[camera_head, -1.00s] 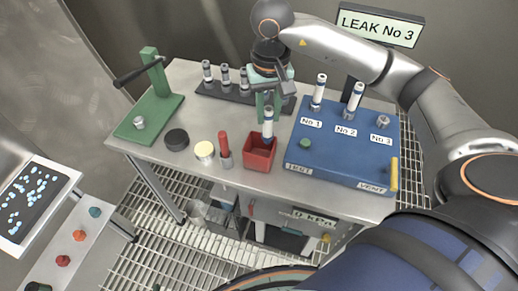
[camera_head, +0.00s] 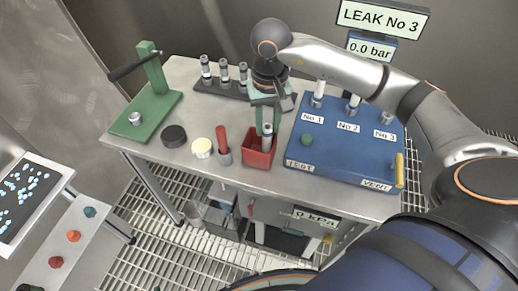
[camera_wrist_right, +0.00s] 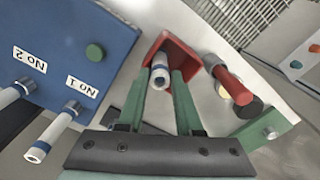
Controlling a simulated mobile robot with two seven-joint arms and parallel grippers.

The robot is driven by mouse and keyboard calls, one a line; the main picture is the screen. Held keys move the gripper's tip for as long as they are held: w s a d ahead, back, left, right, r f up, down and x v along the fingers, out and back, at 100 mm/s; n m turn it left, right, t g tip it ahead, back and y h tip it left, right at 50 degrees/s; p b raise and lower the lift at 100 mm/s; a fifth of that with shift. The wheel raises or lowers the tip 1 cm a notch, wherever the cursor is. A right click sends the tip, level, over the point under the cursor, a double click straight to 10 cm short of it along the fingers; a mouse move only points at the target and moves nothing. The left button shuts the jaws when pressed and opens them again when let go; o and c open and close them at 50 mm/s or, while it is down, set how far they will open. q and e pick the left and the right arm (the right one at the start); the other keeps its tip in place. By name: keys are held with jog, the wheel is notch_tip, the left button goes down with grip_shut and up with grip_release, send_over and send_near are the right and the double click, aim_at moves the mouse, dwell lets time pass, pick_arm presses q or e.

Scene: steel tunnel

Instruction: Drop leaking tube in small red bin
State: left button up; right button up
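The small red bin (camera_head: 258,153) stands at the front of the steel table, left of the blue test box. A white tube with a dark band (camera_head: 267,131) stands in it, its lower part hidden by the bin wall. My right gripper (camera_head: 267,127) points down over the bin, its green fingers either side of the tube. In the right wrist view the tube (camera_wrist_right: 160,73) sits in the red bin (camera_wrist_right: 172,48) between the parted fingertips (camera_wrist_right: 159,80), with gaps beside it. The right gripper looks open. My left gripper is not in view.
The blue test box (camera_head: 345,155) right of the bin holds tubes at No 1 and No 2; No 3 looks empty. A sign (camera_head: 383,18) reads LEAK No 3. A red-handled tool (camera_head: 223,145) stands close left of the bin. A black rack (camera_head: 232,88) holds several tubes behind.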

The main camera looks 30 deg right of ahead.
jog(key=o, duration=0.4)
notch_tip(320, 180, up, 13)
jog(key=p, duration=0.1)
jog(key=shift+f, duration=0.2)
jog(key=shift+s+f, duration=0.1)
dwell(0.6)
